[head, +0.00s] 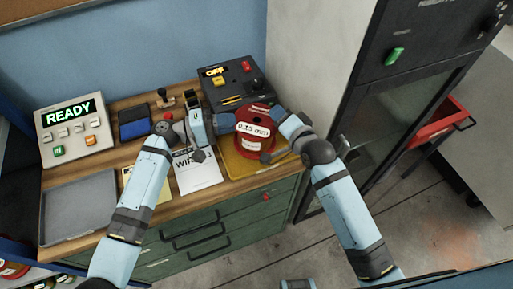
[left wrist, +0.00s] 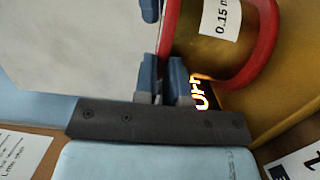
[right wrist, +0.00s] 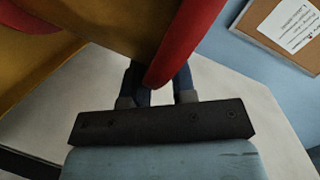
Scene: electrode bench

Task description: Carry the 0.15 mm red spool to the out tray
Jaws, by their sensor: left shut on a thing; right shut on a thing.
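The red spool (head: 252,142), with a white "0.15 mm" label, is at the right of the bench, above or on the yellow tray (head: 233,168). My left gripper (head: 231,125) is shut on its left rim. In the left wrist view the spool's red rim (left wrist: 262,50) and label show beside the jaws (left wrist: 165,78). My right gripper (head: 277,113) is shut on the opposite rim. In the right wrist view the red rim (right wrist: 190,40) passes between the jaws (right wrist: 158,82). I cannot tell whether the spool touches the tray.
A grey tray (head: 80,208) lies empty at the bench's left. A control box showing "READY" (head: 73,132) stands behind it. A dark box showing "OFF" (head: 222,85) stands behind the spool. A blue pad, a stamp and papers lie between. A dark cabinet (head: 400,120) stands right.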

